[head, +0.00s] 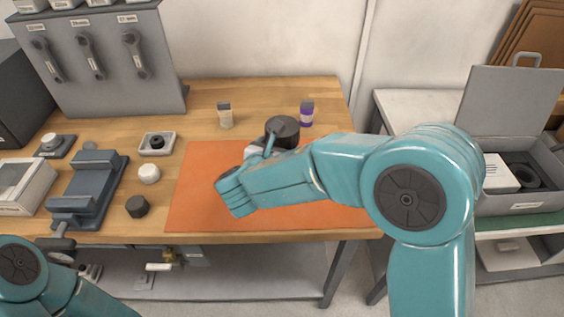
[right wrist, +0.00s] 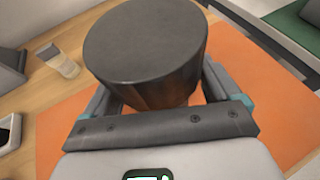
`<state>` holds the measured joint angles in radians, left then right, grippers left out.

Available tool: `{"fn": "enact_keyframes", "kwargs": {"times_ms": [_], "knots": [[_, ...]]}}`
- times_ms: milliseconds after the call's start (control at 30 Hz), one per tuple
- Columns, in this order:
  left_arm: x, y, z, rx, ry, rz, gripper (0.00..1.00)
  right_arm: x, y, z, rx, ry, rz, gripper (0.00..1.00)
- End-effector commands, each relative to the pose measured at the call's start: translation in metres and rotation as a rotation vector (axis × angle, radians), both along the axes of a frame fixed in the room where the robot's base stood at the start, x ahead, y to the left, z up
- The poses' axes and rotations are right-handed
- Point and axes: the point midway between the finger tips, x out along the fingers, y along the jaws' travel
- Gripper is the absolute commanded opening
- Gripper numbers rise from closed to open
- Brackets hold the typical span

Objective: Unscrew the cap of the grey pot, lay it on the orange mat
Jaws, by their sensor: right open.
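The grey pot (head: 283,127) stands on the orange mat (head: 197,190) near its back edge. Only its dark, round upper part shows, and I cannot make out a seam between cap and pot. In the right wrist view the dark cylinder (right wrist: 145,45) fills the space between the jaws, with its flat top visible. My right gripper (head: 270,146) is open at the pot, also seen in the right wrist view (right wrist: 160,88), with one finger on each side. Its forearm hides part of the mat.
A small beige bottle (head: 225,115) and a purple-labelled bottle (head: 306,113) stand behind the mat. A grey vise (head: 90,185), a white round piece (head: 149,173) and a black knob (head: 137,206) are to its left. The mat's left front is bare.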

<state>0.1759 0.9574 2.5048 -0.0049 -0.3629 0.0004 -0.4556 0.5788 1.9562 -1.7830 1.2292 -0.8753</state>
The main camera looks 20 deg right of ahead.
Motion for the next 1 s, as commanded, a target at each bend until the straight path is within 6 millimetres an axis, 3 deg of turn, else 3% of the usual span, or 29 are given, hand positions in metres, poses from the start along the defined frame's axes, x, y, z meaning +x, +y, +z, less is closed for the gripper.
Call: {"fn": "enact_keyframes", "kwargs": {"times_ms": [167, 433, 767, 867, 1000], "knots": [[0.000, 0.000, 0.000, 0.000, 0.000, 0.000, 1.00, 0.000, 0.000, 0.000, 0.000, 0.000, 0.001, 0.90], [0.000, 0.000, 0.000, 0.000, 0.000, 0.000, 1.00, 0.000, 0.000, 0.000, 0.000, 0.000, 0.000, 0.02], [0.000, 0.000, 0.001, 0.000, 0.000, 0.000, 1.00, 0.000, 0.000, 0.006, 0.000, -0.004, 0.000, 0.00], [0.000, 0.000, 0.002, 0.000, 0.000, 0.000, 1.00, 0.000, 0.000, 0.015, 0.001, -0.006, -0.001, 0.00], [0.000, 0.000, 0.006, 0.000, 0.000, 0.000, 1.00, 0.000, 0.001, 0.043, 0.003, -0.009, 0.000, 0.00]]}}
